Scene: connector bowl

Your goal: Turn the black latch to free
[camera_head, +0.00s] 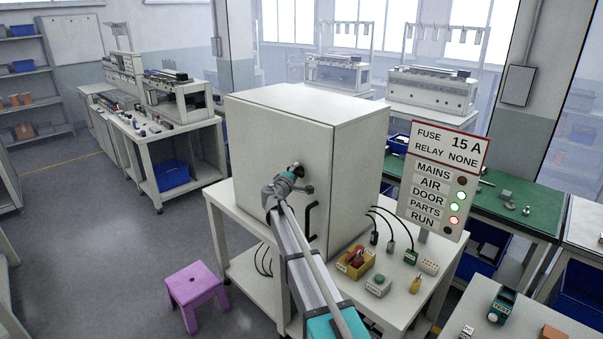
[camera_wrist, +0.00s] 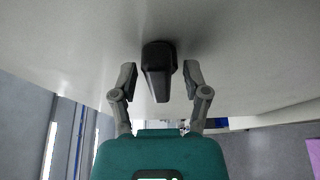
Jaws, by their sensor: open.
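The black latch (camera_wrist: 158,72) is a short, tapered black handle on the pale cabinet face in the wrist view. In the head view a small dark part of it (camera_head: 297,167) shows on the cabinet door (camera_head: 265,160), mostly hidden by my gripper (camera_head: 294,182). In the wrist view my gripper (camera_wrist: 160,80) is open, with one grey finger on each side of the latch. Small gaps show between the fingers and the latch, so the fingers straddle it without visible grip. The cabinet door appears shut. A black bar handle (camera_head: 311,218) is lower right of the latch.
The table (camera_head: 405,310) beside the cabinet carries a yellow bin (camera_head: 342,268), a green-button box (camera_head: 378,284) and black cables. A sign (camera_head: 440,178) shows AIR and DOOR lamps green, PARTS red. A purple stool (camera_head: 195,287) stands on the floor at left.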

